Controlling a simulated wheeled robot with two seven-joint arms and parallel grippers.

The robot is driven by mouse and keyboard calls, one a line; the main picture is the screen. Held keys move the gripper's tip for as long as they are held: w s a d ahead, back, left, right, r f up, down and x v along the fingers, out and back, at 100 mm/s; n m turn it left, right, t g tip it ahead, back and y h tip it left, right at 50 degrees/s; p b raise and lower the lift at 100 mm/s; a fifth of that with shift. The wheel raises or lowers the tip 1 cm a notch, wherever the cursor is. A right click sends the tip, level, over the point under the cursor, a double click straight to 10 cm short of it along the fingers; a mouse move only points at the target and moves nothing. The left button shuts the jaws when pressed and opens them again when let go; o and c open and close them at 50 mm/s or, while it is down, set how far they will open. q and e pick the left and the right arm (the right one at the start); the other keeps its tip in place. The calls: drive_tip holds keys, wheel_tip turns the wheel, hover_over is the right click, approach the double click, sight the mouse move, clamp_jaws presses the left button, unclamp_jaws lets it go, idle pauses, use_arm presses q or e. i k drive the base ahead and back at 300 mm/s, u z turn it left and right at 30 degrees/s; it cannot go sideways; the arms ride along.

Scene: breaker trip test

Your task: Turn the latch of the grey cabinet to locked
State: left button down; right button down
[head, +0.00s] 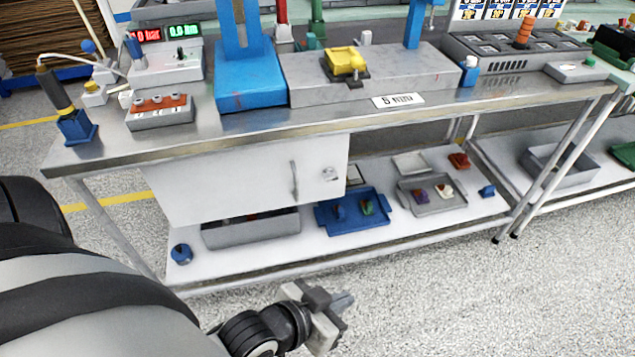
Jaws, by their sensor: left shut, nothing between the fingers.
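The grey cabinet (235,182) hangs under the left part of the bench top, and its pale front door looks closed. A thin upright handle (294,179) is on the right part of the door. A small round latch (329,174) sits right of the handle, near the door's right edge; its setting is too small to tell. My left gripper (338,303) is low in front of the bench, below the cabinet and apart from it. Its fingers are shut and empty. My right gripper is not in view.
The metal bench top (110,148) carries several devices, including a blue press (245,78). The lower shelf (420,229) holds a blue tray (375,226), a grey tray (436,207) and a grey bin (250,232). A bench leg (118,230) stands at left. The floor (480,300) in front is clear.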

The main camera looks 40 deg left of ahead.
sight(328, 175)
drive_tip(key=u, duration=0.2)
drive_tip(key=i, duration=0.3)
drive_tip(key=u, duration=0.9)
drive_tip(key=k, duration=1.35)
drive_tip(key=u, duration=0.75)
drive_tip(key=i, duration=1.7)
drive_tip(key=z, duration=0.9)
